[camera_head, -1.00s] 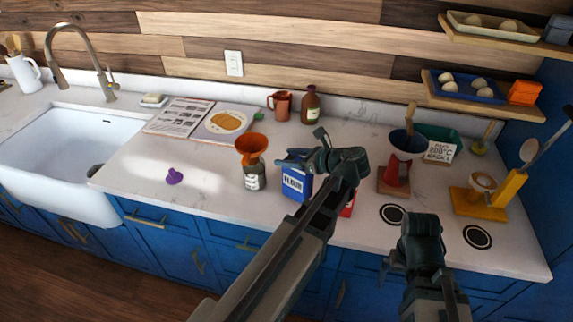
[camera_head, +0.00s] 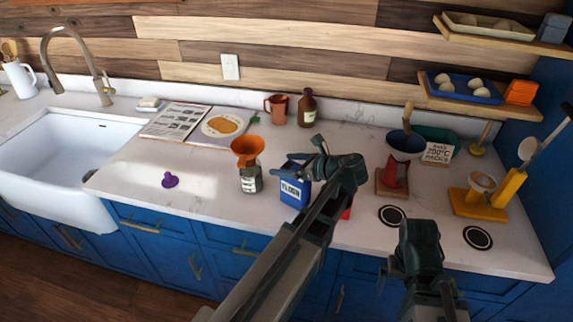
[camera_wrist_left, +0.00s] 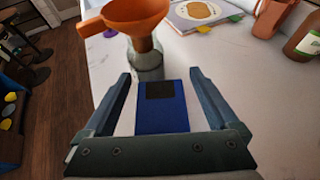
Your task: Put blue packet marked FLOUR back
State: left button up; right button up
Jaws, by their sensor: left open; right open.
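The blue packet marked FLOUR (camera_head: 293,190) stands upright on the white counter, just right of a glass jar with an orange funnel. My left gripper (camera_head: 312,160) is at the packet's top in the head view, partly hiding it. In the left wrist view the packet (camera_wrist_left: 161,113) lies between the two open fingers of my left gripper (camera_wrist_left: 160,85), with a visible gap on each side. My right gripper (camera_head: 395,268) is open and empty, in front of the counter's front edge. A red thing behind my left arm is mostly hidden.
The jar (camera_head: 250,182) with the orange funnel (camera_head: 247,150) stands close to the packet. Two black-ringed round marks (camera_head: 391,215) lie on the counter at right. A purple object (camera_head: 170,180) lies left. A red cone-shaped thing (camera_head: 394,178) stands right. Clear counter lies behind the packet.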

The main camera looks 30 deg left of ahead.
pick_arm(q)
jog(key=shift+r, duration=0.25)
jog(key=p+v, duration=0.5)
jog(key=v, duration=0.7)
jog(key=b+x, duration=0.5)
jog(key=x, duration=0.7)
jog(key=shift+a+f, duration=0.1)
jog(key=shift+f, duration=0.15)
jog(key=shift+r, duration=0.2)
